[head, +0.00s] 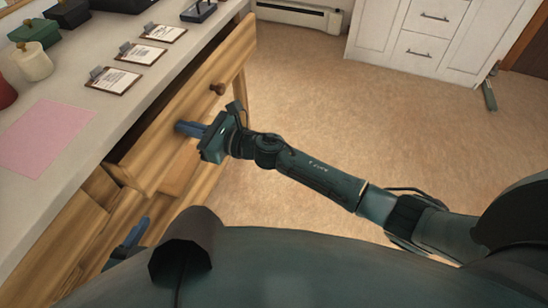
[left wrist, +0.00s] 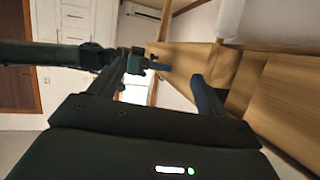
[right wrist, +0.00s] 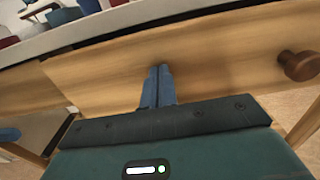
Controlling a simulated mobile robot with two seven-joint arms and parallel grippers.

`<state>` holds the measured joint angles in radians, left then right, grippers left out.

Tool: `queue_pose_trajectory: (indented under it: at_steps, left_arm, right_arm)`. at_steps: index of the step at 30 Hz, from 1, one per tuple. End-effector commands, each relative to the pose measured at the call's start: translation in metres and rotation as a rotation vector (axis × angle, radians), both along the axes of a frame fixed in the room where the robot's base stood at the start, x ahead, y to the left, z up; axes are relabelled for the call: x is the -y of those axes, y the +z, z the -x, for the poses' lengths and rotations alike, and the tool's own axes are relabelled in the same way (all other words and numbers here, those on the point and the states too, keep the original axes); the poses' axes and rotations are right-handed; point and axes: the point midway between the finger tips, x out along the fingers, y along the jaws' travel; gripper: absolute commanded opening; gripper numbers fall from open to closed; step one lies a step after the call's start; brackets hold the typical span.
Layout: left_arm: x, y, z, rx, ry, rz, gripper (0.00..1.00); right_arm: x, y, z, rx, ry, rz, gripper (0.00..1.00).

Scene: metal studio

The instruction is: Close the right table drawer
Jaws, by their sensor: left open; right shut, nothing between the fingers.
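The wooden table drawer (head: 190,115) stands partly pulled out from under the grey tabletop, with a dark gap behind its front. Its round brown knob (head: 217,89) also shows at the right of the right wrist view (right wrist: 299,66). My right gripper (head: 180,127) is shut and empty, its fingertips at the drawer front, below and left of the knob. In the right wrist view the closed fingers (right wrist: 158,72) point at the front panel; I cannot tell whether they touch. My left gripper (head: 142,222) is low beside the table; the left wrist view shows its fingers (left wrist: 165,75) spread and empty.
On the tabletop (head: 150,75) lie a pink sheet (head: 47,138), several clipboards (head: 113,80), a cream pot (head: 33,61) and a green box (head: 35,32). A white cabinet (head: 420,40) stands at the back. The floor (head: 330,110) right of the table is clear.

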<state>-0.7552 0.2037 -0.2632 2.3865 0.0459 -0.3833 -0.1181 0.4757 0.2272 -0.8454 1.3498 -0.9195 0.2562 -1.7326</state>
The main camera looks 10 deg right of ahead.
Motion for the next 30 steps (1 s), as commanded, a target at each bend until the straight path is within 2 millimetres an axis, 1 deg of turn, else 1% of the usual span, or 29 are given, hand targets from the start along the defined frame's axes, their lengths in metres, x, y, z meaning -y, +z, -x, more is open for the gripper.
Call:
queue_pose_trajectory:
  at_steps: [1, 4, 7, 12, 18, 30]
  left_arm:
    - [0.003, -0.010, -0.001, 0.001, -0.010, -0.011, 0.77]
    - [0.007, -0.017, -0.005, 0.005, -0.030, -0.034, 0.77]
    - [0.007, -0.014, -0.010, 0.075, -0.034, -0.036, 0.77]
    - [0.008, -0.012, -0.013, 0.134, -0.032, -0.029, 0.77]
    - [0.009, -0.009, -0.014, 0.160, -0.031, -0.027, 0.77]
    - [0.009, -0.009, -0.014, 0.160, -0.030, -0.026, 0.77]
  right_arm:
    - [-0.010, -0.004, -0.007, 0.001, 0.001, -0.002, 0.00]
    - [-0.026, -0.004, -0.017, 0.001, 0.001, 0.000, 0.00]
    - [-0.037, -0.003, -0.025, 0.001, 0.001, -0.001, 0.00]
    - [-0.049, -0.003, -0.033, -0.001, -0.001, 0.002, 0.00]
    - [-0.055, 0.000, -0.037, -0.001, -0.002, -0.001, 0.00]
    - [-0.055, 0.003, -0.039, 0.003, -0.005, -0.003, 0.00]
